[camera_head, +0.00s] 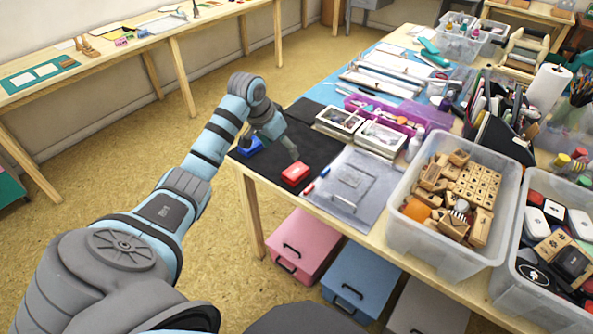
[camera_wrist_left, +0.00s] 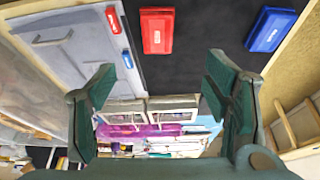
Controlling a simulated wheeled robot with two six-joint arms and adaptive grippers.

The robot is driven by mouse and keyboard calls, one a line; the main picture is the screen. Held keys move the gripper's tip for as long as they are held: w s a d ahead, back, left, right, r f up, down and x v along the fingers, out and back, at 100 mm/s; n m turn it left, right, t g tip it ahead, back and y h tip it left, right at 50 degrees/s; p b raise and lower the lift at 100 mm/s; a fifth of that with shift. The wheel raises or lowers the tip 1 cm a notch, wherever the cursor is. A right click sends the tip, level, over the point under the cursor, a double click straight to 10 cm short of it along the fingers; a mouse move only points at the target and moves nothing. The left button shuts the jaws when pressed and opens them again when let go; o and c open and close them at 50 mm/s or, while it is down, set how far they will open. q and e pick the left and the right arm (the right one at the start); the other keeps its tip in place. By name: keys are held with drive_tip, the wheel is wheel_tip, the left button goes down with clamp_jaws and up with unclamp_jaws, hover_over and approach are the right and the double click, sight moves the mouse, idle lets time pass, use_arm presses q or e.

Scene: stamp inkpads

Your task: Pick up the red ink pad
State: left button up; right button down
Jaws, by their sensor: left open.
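The red ink pad (camera_head: 296,174) lies on the black mat (camera_head: 318,147) near the table's front left edge. In the left wrist view the red ink pad (camera_wrist_left: 157,30) is at the top, beyond the fingertips and roughly between them across the picture. My left gripper (camera_head: 281,142) is above the mat, just behind the red pad, and looks apart from it. In the left wrist view its two green fingers (camera_wrist_left: 163,80) are spread wide with nothing between them. My right gripper is not in view.
A blue ink pad (camera_head: 250,146) lies on the mat left of the red one. Right of the red pad is a grey clipboard-like sheet (camera_head: 352,184) with small red and blue items beside it. Clear bins (camera_head: 405,232) of stamps stand further right.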

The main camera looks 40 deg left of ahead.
sight(296, 170)
use_arm(q)
drive_tip(key=b+x, duration=0.1)
drive_tip(key=x, duration=0.3)
drive_tip(key=b+x, duration=0.2)
drive_tip(key=x, duration=0.3)
drive_tip(key=b+x, duration=0.1)
drive_tip(key=x, duration=0.3)
drive_tip(key=shift+s+d+f, duration=0.1)
drive_tip(key=shift+d+f, duration=0.2)
drive_tip(key=shift+f, duration=0.05)
drive_tip(key=shift+r, duration=0.1)
drive_tip(key=c, duration=1.3)
wheel_tip(296, 170, up, 20)
drive_tip(key=p, duration=0.4)
